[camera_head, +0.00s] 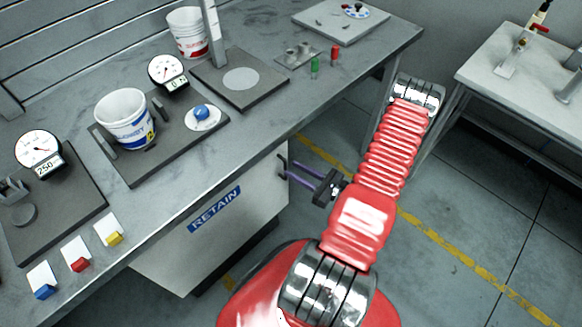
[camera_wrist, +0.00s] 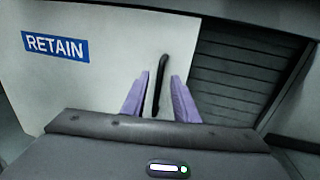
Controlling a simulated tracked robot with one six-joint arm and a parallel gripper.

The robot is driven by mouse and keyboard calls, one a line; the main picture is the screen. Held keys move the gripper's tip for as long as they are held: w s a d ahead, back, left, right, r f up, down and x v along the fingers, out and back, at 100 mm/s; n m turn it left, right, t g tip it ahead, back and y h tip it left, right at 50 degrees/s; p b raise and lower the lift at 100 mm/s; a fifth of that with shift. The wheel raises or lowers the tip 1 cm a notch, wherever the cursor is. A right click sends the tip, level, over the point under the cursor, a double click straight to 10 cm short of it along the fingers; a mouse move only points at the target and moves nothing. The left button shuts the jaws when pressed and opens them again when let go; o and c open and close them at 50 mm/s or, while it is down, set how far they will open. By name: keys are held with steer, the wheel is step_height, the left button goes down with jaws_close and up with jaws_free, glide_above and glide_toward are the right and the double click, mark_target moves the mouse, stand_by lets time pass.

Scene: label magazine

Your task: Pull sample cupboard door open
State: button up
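The sample cupboard door (camera_head: 245,215) is a pale panel under the bench with a blue RETAIN label (camera_head: 214,209). No opening gap shows along it. The door also fills the left of the wrist view (camera_wrist: 100,75). Its black upright bar handle (camera_wrist: 161,75) is near the door's right edge; in the head view the handle (camera_head: 282,165) is a small dark shape. My gripper (camera_head: 290,168) is open, its purple fingers pointing at the handle. In the wrist view the handle shows between the fingers (camera_wrist: 160,88), with a gap on each side. Contact is not visible.
The bench top (camera_head: 235,150) above carries a white bucket (camera_head: 126,119), dial gauges, black plates and coloured switches. A dark slatted surface (camera_wrist: 235,75) lies right of the door in the wrist view. Open floor (camera_head: 470,215) with a yellow line lies right. A second table (camera_head: 500,75) stands at far right.

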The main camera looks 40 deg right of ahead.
steer(key=shift+x, duration=1.35)
steer(key=shift+c, duration=0.2)
jaws_close()
